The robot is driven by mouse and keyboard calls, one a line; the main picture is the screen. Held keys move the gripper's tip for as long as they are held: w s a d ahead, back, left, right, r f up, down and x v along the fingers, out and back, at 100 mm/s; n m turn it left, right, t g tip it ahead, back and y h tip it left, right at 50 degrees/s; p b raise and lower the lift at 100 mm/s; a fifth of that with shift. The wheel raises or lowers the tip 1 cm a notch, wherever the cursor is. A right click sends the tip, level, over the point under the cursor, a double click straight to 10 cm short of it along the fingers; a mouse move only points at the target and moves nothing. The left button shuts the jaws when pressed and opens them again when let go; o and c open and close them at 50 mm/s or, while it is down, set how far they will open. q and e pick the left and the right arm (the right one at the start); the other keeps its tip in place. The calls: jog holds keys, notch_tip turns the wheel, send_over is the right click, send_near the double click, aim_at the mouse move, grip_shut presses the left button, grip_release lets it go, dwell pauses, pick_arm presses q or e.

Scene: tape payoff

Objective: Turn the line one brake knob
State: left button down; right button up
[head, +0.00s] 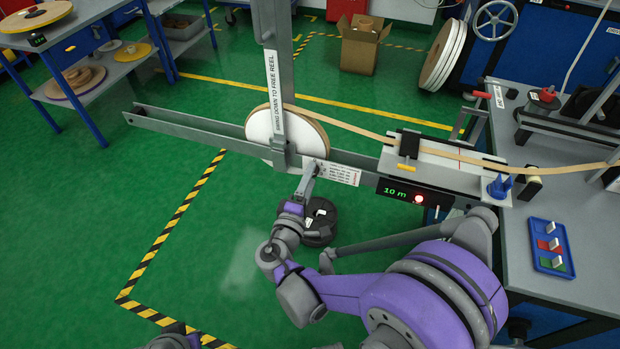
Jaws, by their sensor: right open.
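My right gripper (308,184) is open. Its grey fingers point up at the near side of the grey beam (195,128), just below the lever's lower end and left of a white label plate (338,174). I cannot tell whether they touch anything. A round black part (320,225) with small white marks sits just right of my right wrist, partly covered by it; I cannot tell whether it is a knob. A blue winged knob (499,186) stands at the right end of the tape guide (437,166). No readable label names the line one brake knob. My left gripper is not in view.
The upright lever (272,80) carries a "swing down to free reel" label before the tape reel (315,138). Tan tape (350,124) runs right. A display (401,193) reads 10 m, beside a lit red lamp (418,199). A blue tray (549,247) lies on the bench.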

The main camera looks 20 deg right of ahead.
jog(key=v, duration=1)
jog(key=shift+s+a+p, duration=0.15)
jog(key=shift+s+p, duration=0.05)
jog(key=shift+p, duration=0.15)
